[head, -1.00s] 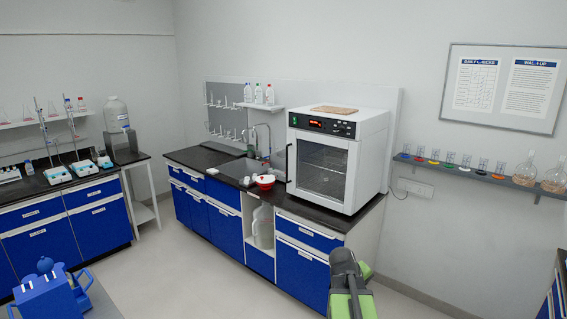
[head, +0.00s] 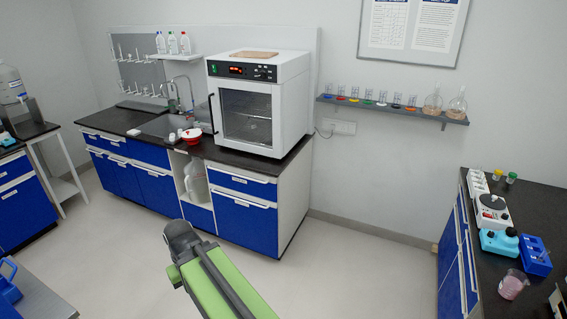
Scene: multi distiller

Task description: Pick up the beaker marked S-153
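Several small beakers (head: 368,98) stand in a row on the wall shelf, each on a differently coloured spot. Another beaker (head: 512,285) with pink contents stands on the right bench near the picture's lower right. No marking can be read on any of them, so I cannot tell which is S-153. My green arm with a dark joint reaches up from the bottom middle, over the floor and well away from all the beakers. I make out no gripper fingers.
A white oven (head: 262,105) and a red-and-white bowl (head: 191,135) stand on the back counter. The right bench (head: 487,254) holds a white device (head: 492,208), a blue rack (head: 535,256) and a cyan device (head: 499,242). The floor (head: 345,265) between the benches is clear.

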